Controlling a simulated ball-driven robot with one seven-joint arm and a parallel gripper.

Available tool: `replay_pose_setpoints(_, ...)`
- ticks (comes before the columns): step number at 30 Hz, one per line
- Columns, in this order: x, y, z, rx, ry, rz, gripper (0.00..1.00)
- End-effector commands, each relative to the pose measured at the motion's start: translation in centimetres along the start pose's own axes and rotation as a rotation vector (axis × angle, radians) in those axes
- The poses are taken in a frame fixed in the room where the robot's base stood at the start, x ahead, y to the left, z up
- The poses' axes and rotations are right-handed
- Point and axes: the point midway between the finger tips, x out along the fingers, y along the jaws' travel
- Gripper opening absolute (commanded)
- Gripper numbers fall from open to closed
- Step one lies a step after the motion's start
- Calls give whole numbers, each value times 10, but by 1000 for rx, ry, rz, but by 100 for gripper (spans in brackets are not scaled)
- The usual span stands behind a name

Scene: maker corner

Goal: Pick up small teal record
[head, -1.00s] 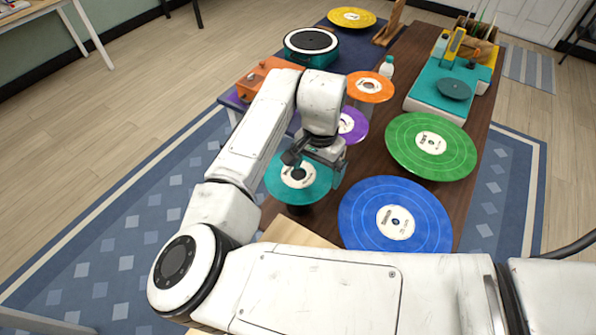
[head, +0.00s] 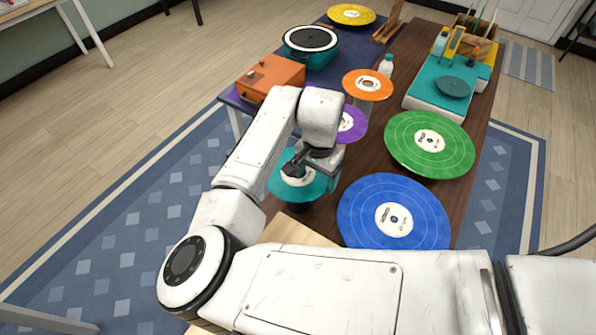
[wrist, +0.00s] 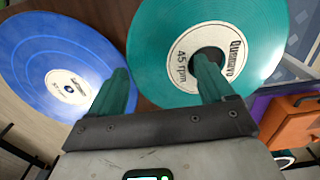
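The small teal record (head: 308,192) with a cream label lies at the left edge of the brown table, partly hidden by my gripper (head: 315,172) above it. In the wrist view the teal record (wrist: 180,30) fills the upper right, with a dark spot at its label's centre. My gripper (wrist: 160,84) is open and empty, its two teal fingers wide apart. The right finger overlaps the label and the left finger lies over the gap towards the blue record. I cannot tell whether either finger touches the record.
A large blue record (head: 362,222) lies close to the right, a green record (head: 455,150) beyond it. Purple (head: 350,135) and orange (head: 352,83) records sit behind. An orange box (head: 270,78), teal turntable (head: 312,58) and teal-white device (head: 430,92) stand farther back.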

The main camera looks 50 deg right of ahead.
Motion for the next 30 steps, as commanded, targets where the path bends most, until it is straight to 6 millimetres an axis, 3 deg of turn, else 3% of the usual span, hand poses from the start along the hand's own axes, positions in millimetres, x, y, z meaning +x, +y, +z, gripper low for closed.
replay_pose_setpoints(10,0,0,0,0,0,0,48)
replay_pose_setpoints(22,-6,0,0,1,2,-1,47)
replay_pose_setpoints(28,-32,0,0,2,3,-3,47)
replay_pose_setpoints(30,-45,8,8,2,5,-1,47)
